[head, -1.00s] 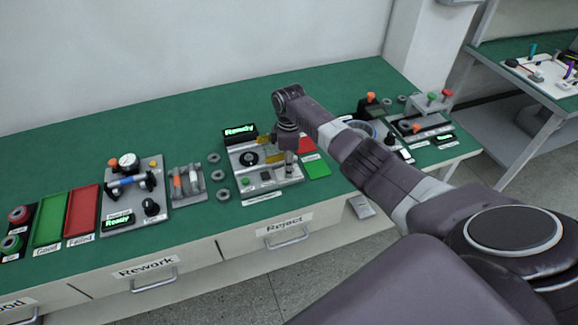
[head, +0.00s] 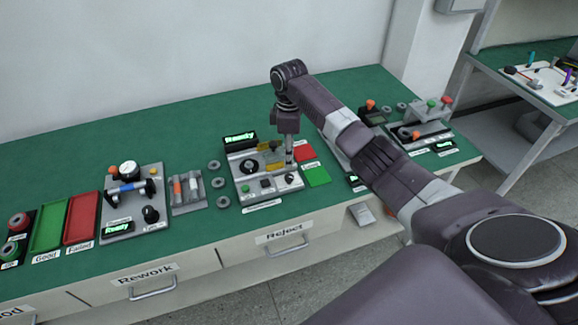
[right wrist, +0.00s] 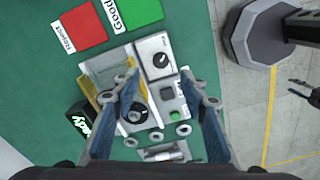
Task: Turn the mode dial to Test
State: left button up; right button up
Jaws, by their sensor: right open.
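The middle test station (head: 238,192) is a light grey panel with a lit "Ready" display. Its black dial (right wrist: 160,60) has a pale pointer mark and shows in the right wrist view on a white plate. In the head view the same dial (head: 289,178) is small, at the panel's right front. I cannot read the dial's position labels. My right gripper (right wrist: 160,76) is open and empty, pointing down over the panel, with the dial between and beyond its fingertips. It also shows in the head view (head: 289,160). My left gripper is not in view.
A black ring fixture (head: 249,166), green button (head: 245,188) and yellow parts share the panel. Red (head: 305,153) and green (head: 317,176) pads lie right of it. Grey rings (head: 223,202) lie left. Another station with a black knob (head: 151,214) stands further left.

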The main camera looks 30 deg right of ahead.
jog(key=shift+r, duration=1.6)
